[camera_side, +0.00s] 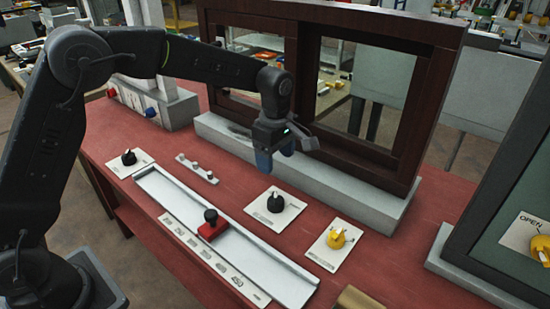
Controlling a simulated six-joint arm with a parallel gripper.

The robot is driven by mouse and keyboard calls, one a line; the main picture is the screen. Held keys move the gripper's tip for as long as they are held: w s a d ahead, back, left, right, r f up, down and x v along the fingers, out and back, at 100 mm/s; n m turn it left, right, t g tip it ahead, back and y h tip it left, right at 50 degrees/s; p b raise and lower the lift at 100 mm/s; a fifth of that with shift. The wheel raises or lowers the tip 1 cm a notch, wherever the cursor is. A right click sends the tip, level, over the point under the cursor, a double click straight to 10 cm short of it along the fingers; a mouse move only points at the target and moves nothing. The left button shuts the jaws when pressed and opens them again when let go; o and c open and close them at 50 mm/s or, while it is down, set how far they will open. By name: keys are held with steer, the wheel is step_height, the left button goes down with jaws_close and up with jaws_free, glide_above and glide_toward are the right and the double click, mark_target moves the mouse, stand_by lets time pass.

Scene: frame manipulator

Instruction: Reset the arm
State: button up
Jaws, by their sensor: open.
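My gripper (286,146) hangs from my dark arm at the middle of the view, in front of the dark wooden frame (302,105). Its fingers are open and point down and toward the camera. I see nothing between them. It is above the red table (215,189), over the area behind the black knob (275,202), and appears apart from the table and knobs. My arm reaches in from the left and bends down at the wrist.
A white slider track (265,266) with a red block and black knob (212,224) lies in front. A second black knob (129,157), a grey handle (196,168) and a yellow knob (338,237) sit on the table. A dark panel marked OPEN (505,195) stands right.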

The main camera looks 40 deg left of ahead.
steer(key=s+a+r+m+t, duration=0.35)
steer(key=s+r+m, duration=0.45)
steer(key=s+r, duration=0.4)
steer(key=s+a+f+m+t, duration=0.1)
steer(key=s+m, duration=0.4)
steer(key=s, duration=0.3)
steer(key=s+a+f+m+t, duration=0.1)
steer(key=s+a+m, duration=0.1)
steer(key=s+m, duration=0.3)
steer(key=s, duration=0.3)
steer(key=shift+a, duration=0.3)
steer(key=shift+c, duration=0.2)
